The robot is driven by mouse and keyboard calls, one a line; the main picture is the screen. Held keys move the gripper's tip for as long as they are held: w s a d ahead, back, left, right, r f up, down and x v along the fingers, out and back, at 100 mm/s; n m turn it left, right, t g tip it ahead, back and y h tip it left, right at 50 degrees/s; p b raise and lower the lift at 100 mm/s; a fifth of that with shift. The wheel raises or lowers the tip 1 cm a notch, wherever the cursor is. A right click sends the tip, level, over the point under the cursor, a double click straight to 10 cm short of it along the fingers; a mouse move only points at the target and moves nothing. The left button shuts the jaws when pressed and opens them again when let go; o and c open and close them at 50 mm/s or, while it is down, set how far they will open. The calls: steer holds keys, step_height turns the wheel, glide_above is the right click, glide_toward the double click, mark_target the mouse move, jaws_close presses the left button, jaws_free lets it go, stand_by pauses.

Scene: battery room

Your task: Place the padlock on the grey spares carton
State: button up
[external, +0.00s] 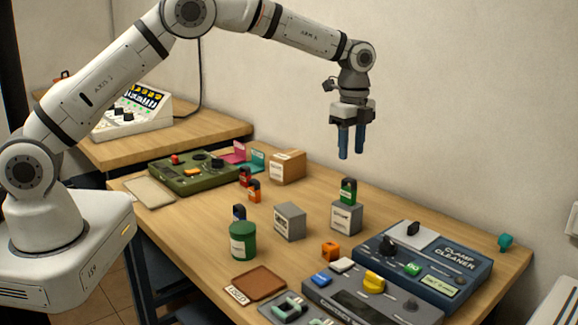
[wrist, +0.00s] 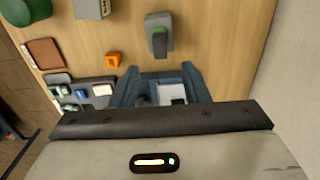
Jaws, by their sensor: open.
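A green padlock with a dark shackle (external: 348,190) appears to stand on a grey carton (external: 346,218) with a white label. The wrist view also shows this padlock (wrist: 159,43) on that carton (wrist: 158,21). A second grey carton (external: 290,222) stands to its left with a bare top; part of it shows in the wrist view (wrist: 88,9). The labels are too small to read. A red padlock (external: 245,176), an orange one (external: 254,191) and a dark blue one (external: 239,213) are farther left. My gripper (external: 351,154) is open and empty, high above the table.
A brown carton (external: 287,167) and a green device (external: 190,172) are at the back. A green can (external: 243,242), an orange block (external: 330,252) and a brown mat (external: 259,283) are nearer. The blue clamp cleaner (external: 425,262) and a grey panel (external: 350,303) fill the right front.

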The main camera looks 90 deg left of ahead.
steer(key=shift+r, duration=0.8)
steer(key=s+d+r+n+t, duration=0.1)
steer(key=s+d+r+n, duration=0.1)
steer(key=s+d+r, duration=0.7)
steer(key=s+d+r+n+t, duration=0.1)
steer(key=s+d+r+n, duration=0.35)
steer(key=d, duration=0.65)
steer(key=s+d+f, duration=0.1)
steer(key=s+d, duration=0.2)
steer(key=s, duration=0.4)
steer(key=s+d+f+n+t, duration=0.1)
steer(key=s+d, duration=0.2)
steer(key=s, duration=0.5)
steer(key=s+d+f+n, duration=0.1)
steer(key=s+d, duration=0.3)
steer(key=s, duration=0.4)
steer(key=shift+s, duration=0.2)
